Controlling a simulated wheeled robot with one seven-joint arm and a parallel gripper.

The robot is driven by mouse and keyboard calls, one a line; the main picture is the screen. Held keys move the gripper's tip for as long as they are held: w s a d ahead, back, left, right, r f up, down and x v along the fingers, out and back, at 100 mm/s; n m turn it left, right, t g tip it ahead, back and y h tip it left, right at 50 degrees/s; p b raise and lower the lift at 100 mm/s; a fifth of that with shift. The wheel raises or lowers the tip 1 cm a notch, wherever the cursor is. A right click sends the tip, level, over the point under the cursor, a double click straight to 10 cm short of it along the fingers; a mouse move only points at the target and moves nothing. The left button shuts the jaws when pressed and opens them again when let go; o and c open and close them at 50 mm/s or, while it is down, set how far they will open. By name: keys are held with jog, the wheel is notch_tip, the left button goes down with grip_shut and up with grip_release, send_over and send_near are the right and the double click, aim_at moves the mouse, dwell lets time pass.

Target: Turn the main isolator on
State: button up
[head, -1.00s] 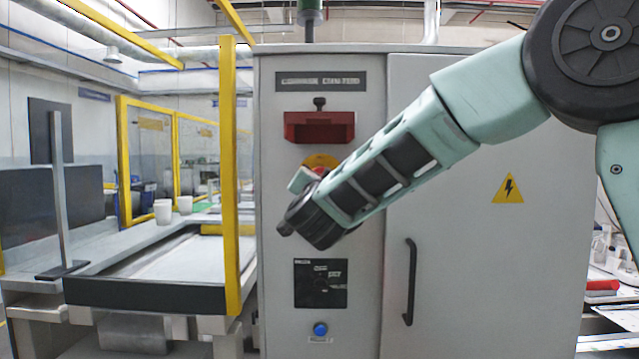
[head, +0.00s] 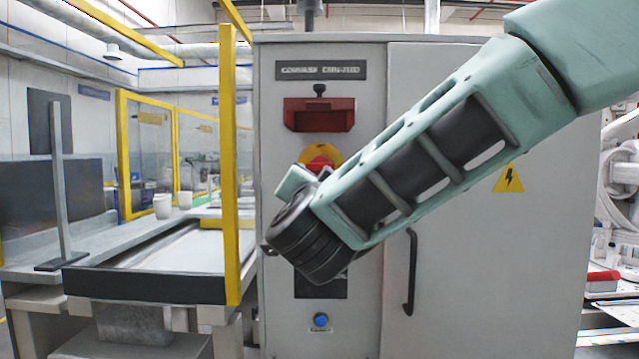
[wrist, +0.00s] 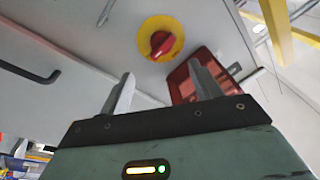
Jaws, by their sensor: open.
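The main isolator appears to be the red handle on a round yellow plate (head: 322,156) on the grey cabinet front; my wrist hides its lower part in the head view. In the wrist view the red handle (wrist: 160,43) shows whole on its yellow disc and lies slantwise. My gripper (wrist: 160,69) is open and empty, its two fingers apart and pointing towards the cabinet. The handle appears beyond the fingertips, roughly between them in the picture, with no visible contact. In the head view my wrist hides the fingers.
A red open box (head: 319,115) juts from the cabinet above the isolator; the right finger overlaps it in the wrist view. Below are a mostly covered black panel (head: 308,288) and a blue button (head: 320,320). A black door handle (head: 411,272) and yellow post (head: 231,170) flank them.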

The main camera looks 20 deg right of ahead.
jog(key=v, duration=0.5)
jog(key=shift+s, duration=0.25)
